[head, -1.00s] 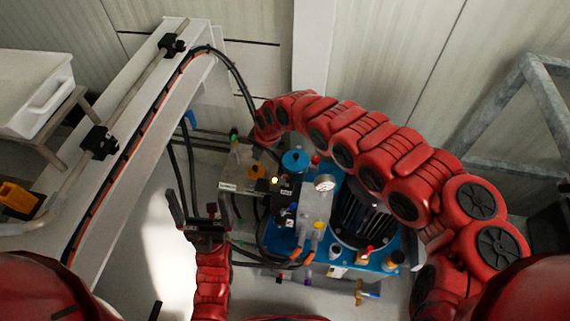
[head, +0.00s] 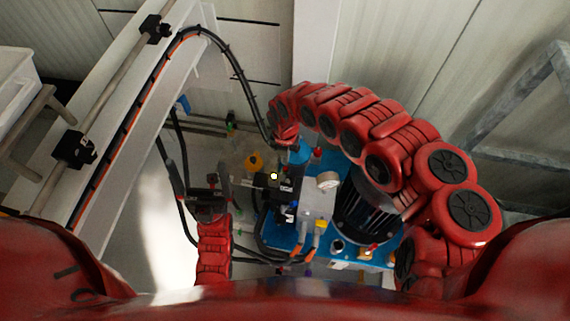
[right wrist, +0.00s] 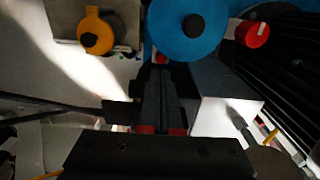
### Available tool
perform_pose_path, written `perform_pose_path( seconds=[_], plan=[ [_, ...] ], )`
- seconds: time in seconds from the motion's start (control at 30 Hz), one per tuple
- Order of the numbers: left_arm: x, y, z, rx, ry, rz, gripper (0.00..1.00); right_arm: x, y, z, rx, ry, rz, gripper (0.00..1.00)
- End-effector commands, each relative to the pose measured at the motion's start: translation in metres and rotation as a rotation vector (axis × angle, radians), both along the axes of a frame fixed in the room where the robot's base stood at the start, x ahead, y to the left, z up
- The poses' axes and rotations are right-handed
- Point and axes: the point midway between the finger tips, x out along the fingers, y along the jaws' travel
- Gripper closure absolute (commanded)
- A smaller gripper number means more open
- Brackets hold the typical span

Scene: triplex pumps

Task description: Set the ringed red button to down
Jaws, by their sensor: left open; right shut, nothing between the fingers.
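A red button (right wrist: 253,33) sits right of a round blue cap (right wrist: 194,24) in the right wrist view. In the head view a small red part (head: 317,153) shows beside the blue cap (head: 300,152). A second red knob (head: 372,249) is at the pump's front right. I cannot tell which is ringed, or its position. My right gripper (right wrist: 160,78) is shut and empty, its fingertips just below the blue cap, left of the red button; contact is unclear. In the head view it is hidden by its wrist. My left gripper (head: 207,190) is open and empty, left of the pump.
A yellow-orange knob (right wrist: 96,32) is left of the blue cap. A pressure gauge (head: 328,180) and a dark motor (head: 362,215) crowd the pump unit. Black hoses (head: 238,75) and a pale slanted beam (head: 130,125) run on the left. A metal frame (head: 515,105) stands at right.

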Motion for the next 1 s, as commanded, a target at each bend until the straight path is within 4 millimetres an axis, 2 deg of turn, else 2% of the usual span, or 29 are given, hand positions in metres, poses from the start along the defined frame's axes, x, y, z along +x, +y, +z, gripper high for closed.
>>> perform_pose_path(
  seconds=[0.03, 0.1, 0.3, 0.8, 1.0],
  plan=[
    [0.0, 0.0, -0.002, 0.0, 0.0, 0.0, 0.0, -0.002, 0.0, -0.012, -0.001, 0.004, 0.0, 1.0],
    [0.0, 0.0, -0.001, 0.0, 0.0, 0.0, 0.0, -0.003, 0.001, -0.023, 0.001, 0.005, 0.0, 1.0],
    [0.0, 0.0, -0.001, 0.0, 0.0, 0.0, 0.0, -0.001, 0.001, -0.041, 0.001, 0.001, 0.001, 1.0],
    [0.0, 0.0, -0.002, 0.0, 0.0, 0.0, 0.0, 0.0, -0.001, -0.047, -0.001, 0.0, -0.001, 1.0],
    [0.0, 0.0, -0.025, 0.0, 0.0, 0.0, 0.0, 0.0, 0.0, -0.069, -0.001, 0.0, -0.001, 1.0]
  ],
)
